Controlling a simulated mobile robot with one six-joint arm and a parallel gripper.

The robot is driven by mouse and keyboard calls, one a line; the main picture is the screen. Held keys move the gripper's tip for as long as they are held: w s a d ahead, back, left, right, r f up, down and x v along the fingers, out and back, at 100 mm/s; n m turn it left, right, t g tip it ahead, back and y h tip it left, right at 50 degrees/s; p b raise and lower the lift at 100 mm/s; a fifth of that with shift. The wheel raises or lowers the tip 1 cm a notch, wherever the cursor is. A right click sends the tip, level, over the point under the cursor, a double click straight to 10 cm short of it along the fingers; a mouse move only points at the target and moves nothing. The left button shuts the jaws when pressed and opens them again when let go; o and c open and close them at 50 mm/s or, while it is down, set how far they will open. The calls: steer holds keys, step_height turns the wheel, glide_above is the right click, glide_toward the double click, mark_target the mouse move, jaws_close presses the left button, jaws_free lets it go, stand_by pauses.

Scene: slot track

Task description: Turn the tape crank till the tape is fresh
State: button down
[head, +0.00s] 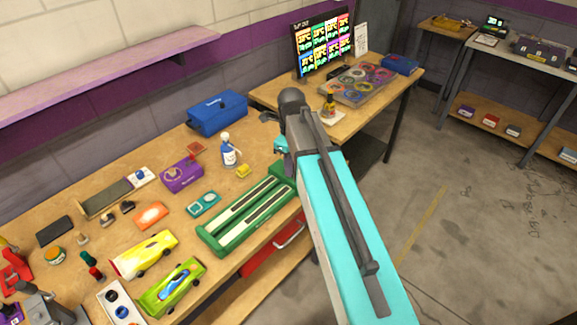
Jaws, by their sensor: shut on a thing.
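A long green tray (210,236) with two pale lanes edged in dark stripes lies on the wooden workbench, left of my arm. It may be the tape device, but I cannot tell for sure. Its far right end runs behind my arm, and no crank shows. My arm, teal and dark grey, rises across the middle right of the head view. A small teal and dark part of it shows just beyond the tray's far end. My gripper's fingers are hidden behind the arm, and so is whatever they touch.
Yellow (146,254) and green (173,288) toy cars sit left of the tray. A spray bottle (229,152), purple box (181,176) and blue toolbox (218,113) stand behind it. A bottle (329,106) and a grey tray of discs (341,92) are at the back. Open floor lies right.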

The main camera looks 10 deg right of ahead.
steer(key=shift+s+f+m, duration=0.1)
steer(key=shift+s+m, duration=0.15)
steer(key=shift+m, duration=0.05)
steer(key=c, duration=1.7)
jaws_free()
steer(key=shift+c, duration=0.2)
steer(key=shift+w, duration=0.1)
steer(key=shift+r, duration=0.2)
steer(key=shift+w+r+b, duration=0.1)
steer(key=shift+r+b, duration=0.25)
steer(key=shift+r, duration=0.7)
step_height(320, 180, up, 12)
steer(key=b, duration=0.2)
steer(key=shift+f, duration=0.25)
